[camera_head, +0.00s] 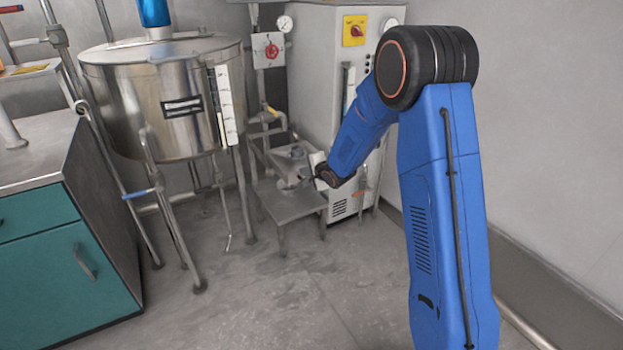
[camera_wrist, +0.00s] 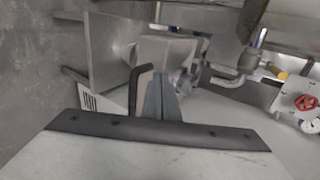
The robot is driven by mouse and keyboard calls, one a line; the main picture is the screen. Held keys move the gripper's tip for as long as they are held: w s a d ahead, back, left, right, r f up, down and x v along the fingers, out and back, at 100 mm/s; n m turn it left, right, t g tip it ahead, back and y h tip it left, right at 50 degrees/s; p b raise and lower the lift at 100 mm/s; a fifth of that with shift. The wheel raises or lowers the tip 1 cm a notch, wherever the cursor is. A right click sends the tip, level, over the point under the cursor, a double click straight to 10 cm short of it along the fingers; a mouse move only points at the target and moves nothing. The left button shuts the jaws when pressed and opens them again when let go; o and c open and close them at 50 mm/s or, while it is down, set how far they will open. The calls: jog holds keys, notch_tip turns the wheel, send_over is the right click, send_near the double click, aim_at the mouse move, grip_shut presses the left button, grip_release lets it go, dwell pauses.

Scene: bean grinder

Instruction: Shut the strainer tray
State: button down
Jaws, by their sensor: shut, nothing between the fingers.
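The grinder's metal assembly (camera_head: 293,160) sits on a low metal stand in front of the white cabinet. It also shows in the wrist view as a boxy grey housing (camera_wrist: 172,50) with round fittings. I cannot tell for certain which part is the strainer tray or how far open it is. My gripper (camera_head: 314,178) is at the right side of the assembly. In the wrist view its grey fingers (camera_wrist: 160,98) are together and empty, in front of the housing. A dark bent bar (camera_wrist: 135,85) stands just left of them. Whether they touch it is unclear.
The low stand (camera_head: 290,205) is below my gripper. The white cabinet (camera_head: 325,70) rises behind, with a yellow switch plate. A large steel tank (camera_head: 165,95) on legs stands left, near a teal-fronted counter (camera_head: 55,270). Grey floor in front is clear.

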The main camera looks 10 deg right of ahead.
aim_at(291, 163)
jog(key=w+a, duration=0.1)
jog(key=w, duration=0.3)
jog(key=w+a, duration=0.1)
jog(key=w, duration=0.2)
jog(key=w+a, duration=0.2)
jog(key=w, duration=0.2)
jog(key=shift+w, duration=0.3)
jog(key=shift+w+r, duration=0.1)
jog(key=shift+w, duration=0.15)
jog(key=shift+r, duration=0.1)
